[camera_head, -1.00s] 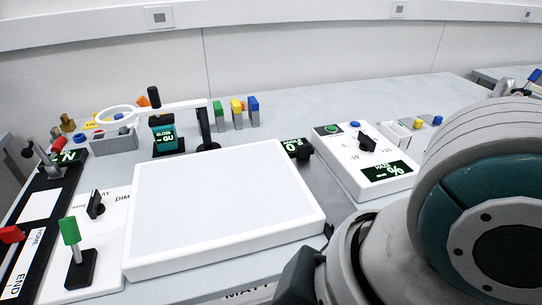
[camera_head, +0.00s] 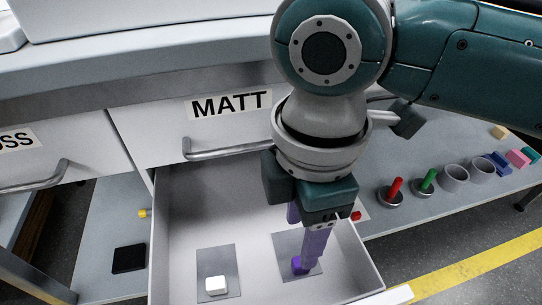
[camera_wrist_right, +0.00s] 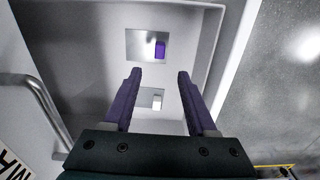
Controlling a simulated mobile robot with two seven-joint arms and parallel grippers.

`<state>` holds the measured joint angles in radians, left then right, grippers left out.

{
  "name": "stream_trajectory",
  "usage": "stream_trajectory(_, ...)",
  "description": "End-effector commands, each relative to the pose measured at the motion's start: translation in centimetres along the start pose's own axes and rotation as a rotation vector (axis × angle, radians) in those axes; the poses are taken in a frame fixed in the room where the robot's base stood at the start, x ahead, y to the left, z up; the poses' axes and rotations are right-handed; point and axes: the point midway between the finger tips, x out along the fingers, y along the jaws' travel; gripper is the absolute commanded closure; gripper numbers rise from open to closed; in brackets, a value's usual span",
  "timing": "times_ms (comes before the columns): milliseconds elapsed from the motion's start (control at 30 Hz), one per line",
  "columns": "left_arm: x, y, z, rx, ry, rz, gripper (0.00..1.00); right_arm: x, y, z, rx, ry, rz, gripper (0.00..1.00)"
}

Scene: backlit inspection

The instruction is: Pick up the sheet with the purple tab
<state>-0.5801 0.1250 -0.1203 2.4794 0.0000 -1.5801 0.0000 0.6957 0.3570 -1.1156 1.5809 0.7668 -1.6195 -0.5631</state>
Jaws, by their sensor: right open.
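The sheet with the purple tab (camera_head: 285,246) is a flat grey rectangle on the floor of the open drawer, right side in the head view. Its purple tab (camera_head: 299,266) is a small block near the sheet's front edge. In the right wrist view the sheet (camera_wrist_right: 139,42) and its tab (camera_wrist_right: 160,49) lie beyond the fingertips. My right gripper (camera_head: 303,240), with purple fingers, is open, points down over this sheet and hides part of it. Its fingers (camera_wrist_right: 160,75) have nothing between them in the wrist view. My left gripper is not in view.
A second grey sheet (camera_head: 208,262) with a white tab (camera_head: 216,285) lies left in the same drawer (camera_head: 192,212). The drawer walls surround both. The MATT drawer front (camera_head: 231,104) with its handle is behind. Red and green pegs (camera_head: 395,190) and cups stand on the shelf at right.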

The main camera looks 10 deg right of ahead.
Motion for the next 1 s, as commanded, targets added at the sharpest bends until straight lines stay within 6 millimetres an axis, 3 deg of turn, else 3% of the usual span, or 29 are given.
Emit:
stream_trajectory(133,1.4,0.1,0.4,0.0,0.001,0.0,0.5,2.8,-0.1,0.0,0.0,-0.002,-0.002,0.43)
stream_trajectory(367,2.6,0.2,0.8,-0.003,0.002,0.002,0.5,4.9,0.0,-0.1,0.0,0.0,-0.002,0.43)
stream_trajectory(600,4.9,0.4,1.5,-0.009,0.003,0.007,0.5,8.7,0.1,-0.2,0.0,0.0,-0.001,0.43)
stream_trajectory(867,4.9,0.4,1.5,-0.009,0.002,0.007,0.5,9.0,0.1,-0.2,-0.001,0.0,0.0,0.43)
stream_trajectory(1000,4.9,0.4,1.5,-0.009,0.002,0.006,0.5,8.9,0.1,-0.2,0.0,0.0,0.0,0.57)
